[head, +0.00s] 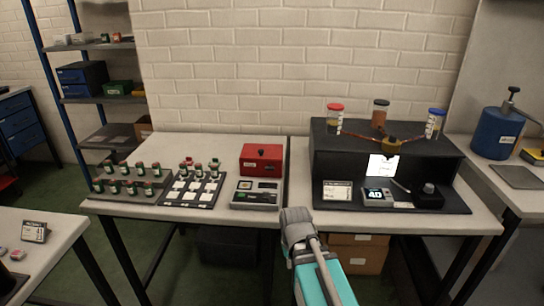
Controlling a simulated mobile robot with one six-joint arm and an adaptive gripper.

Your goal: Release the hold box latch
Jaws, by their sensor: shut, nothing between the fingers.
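A red box (262,158) stands at the back right of the left-hand table. It looks closed, with a small dark fitting on top and a pale label on its front; I take it to be the hold box. The latch is too small to make out. My arm, teal with a grey joint, rises from the bottom edge in front of the gap between the two tables, apart from the box. No gripper fingers can be made out in this view.
A grey tray (240,205) with dark inserts lies just in front of the red box. Racks of small green-and-red vials (128,187) stand to its left. A black bench unit (330,165) with coloured-lid jars and a small display stands on the right table (300,180).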

